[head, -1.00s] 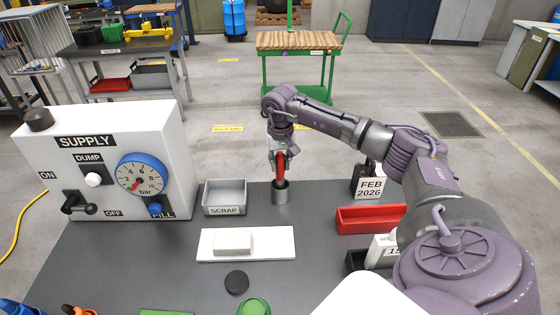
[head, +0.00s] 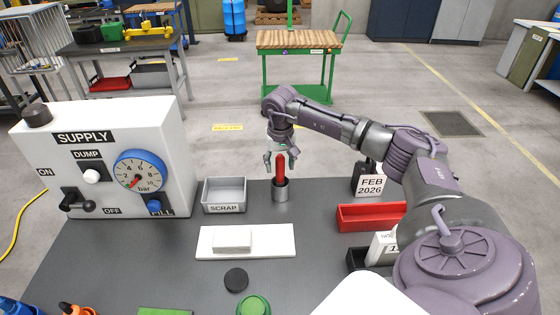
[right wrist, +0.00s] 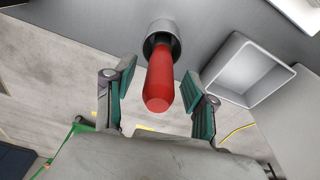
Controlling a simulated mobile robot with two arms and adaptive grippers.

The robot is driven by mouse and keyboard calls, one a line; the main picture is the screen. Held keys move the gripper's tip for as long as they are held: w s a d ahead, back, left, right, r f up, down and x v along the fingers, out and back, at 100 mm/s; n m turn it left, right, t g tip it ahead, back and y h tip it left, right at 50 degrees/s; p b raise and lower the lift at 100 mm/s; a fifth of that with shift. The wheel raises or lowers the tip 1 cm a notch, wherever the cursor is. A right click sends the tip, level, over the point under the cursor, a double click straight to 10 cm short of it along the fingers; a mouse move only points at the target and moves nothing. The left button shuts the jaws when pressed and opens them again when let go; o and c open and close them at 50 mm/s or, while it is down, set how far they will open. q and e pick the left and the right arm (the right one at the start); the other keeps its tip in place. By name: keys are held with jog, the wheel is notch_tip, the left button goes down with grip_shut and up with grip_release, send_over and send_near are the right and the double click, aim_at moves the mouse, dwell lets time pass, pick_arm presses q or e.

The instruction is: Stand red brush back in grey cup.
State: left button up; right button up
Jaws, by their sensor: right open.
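The red brush (head: 280,168) stands in the grey cup (head: 280,190) at the far edge of the dark table. Its red handle points up, and its lower end is hidden inside the cup. In the right wrist view the red handle (right wrist: 159,80) rises out of the grey cup (right wrist: 163,36). My right gripper (head: 281,160) is open around the handle from above. In the wrist view its two green-padded fingers (right wrist: 158,88) stand apart, with a gap on each side of the handle. My left gripper is not in view.
A grey SCRAP bin (head: 224,196) stands left of the cup. A red tray (head: 371,217) and a date block (head: 369,184) are to its right. A white board with a block (head: 270,242) lies in front. The white supply panel (head: 110,155) stands at the left.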

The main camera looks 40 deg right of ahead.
notch_tip(320, 180, up, 12)
jog(key=s, duration=0.1)
jog(key=shift+a, duration=0.45)
jog(key=shift+f, duration=0.15)
dwell(0.8)
